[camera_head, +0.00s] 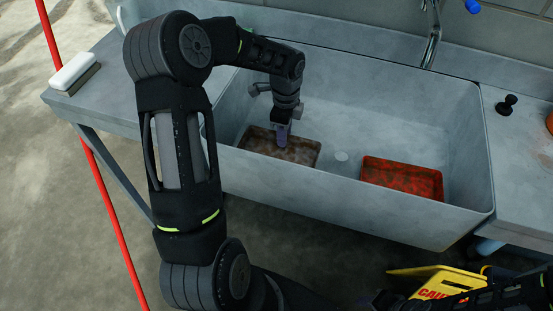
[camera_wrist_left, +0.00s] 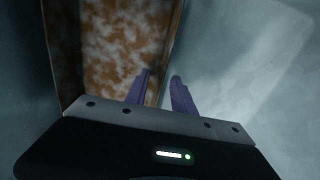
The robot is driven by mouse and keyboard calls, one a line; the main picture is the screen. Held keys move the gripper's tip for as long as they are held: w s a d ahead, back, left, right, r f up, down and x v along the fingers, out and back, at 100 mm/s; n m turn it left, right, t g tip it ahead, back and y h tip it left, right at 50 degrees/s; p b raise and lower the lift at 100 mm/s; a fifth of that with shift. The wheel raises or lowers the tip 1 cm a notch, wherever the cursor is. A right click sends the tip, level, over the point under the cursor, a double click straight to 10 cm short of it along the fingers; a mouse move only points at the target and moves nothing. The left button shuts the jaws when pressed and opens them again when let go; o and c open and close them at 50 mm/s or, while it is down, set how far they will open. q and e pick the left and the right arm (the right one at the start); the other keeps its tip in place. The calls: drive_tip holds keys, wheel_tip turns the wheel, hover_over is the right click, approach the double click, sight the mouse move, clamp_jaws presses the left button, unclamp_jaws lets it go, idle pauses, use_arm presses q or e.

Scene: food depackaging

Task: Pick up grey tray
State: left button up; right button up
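The grey tray (camera_head: 300,152), its inside covered in brown and whitish stains, lies in the left part of the sink. My left gripper (camera_head: 283,139) reaches down into the sink at the tray. In the left wrist view the tray (camera_wrist_left: 110,50) fills the upper left, and its side wall runs up between the two purple fingers (camera_wrist_left: 160,88). One finger is over the inside of the tray and the other is outside the wall. A gap shows between the fingers; whether either touches the wall is unclear. My right gripper cannot be made out.
A red-stained tray (camera_head: 401,178) lies in the right part of the sink (camera_head: 400,100). The drain (camera_head: 341,156) is between the trays. A faucet (camera_head: 432,40) stands behind. A white-topped brush (camera_head: 73,70) is on the left counter. A yellow caution sign (camera_head: 437,283) stands below right.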

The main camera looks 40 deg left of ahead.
use_arm(q)
drive_tip(key=shift+f, duration=0.4)
clamp_jaws()
idle(0.4)
idle(1.1)
